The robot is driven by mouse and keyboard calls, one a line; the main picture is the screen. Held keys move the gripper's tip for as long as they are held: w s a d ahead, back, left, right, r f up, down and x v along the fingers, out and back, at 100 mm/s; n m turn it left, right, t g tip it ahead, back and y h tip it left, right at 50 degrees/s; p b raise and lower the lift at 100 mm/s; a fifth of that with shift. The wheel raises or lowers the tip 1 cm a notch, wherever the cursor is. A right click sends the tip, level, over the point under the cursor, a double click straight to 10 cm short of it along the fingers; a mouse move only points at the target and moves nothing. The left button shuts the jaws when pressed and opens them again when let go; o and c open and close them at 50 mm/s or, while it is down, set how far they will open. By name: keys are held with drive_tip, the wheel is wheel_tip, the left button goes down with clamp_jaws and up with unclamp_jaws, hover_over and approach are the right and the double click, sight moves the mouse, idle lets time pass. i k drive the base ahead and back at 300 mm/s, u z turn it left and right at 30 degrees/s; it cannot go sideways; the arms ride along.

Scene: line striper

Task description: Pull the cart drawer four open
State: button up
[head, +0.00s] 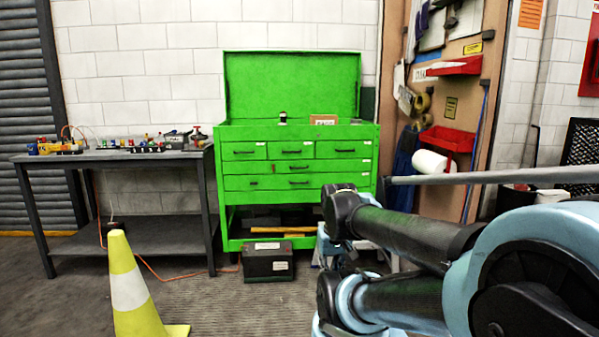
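A bright green tool cart (369,185) stands against the white block wall, its lid raised. Its front has three small drawers in the top row: left (258,156), middle (277,147) and right (325,156). Below them are a wide drawer (250,168) and another wide drawer (260,186). All have dark handles and look shut. I see no number telling which is drawer four. My arm reaches in from the right, its joints in front of the cart's lower right. I cannot make out my gripper's fingers.
A black box (262,266) sits on the floor before the cart. A yellow cone (127,285) stands front left. A dark workbench (110,157) with small items is left of the cart. A grey rail (490,175) crosses at right.

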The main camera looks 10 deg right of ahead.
sight(354, 163)
drive_tip(key=i, duration=0.9)
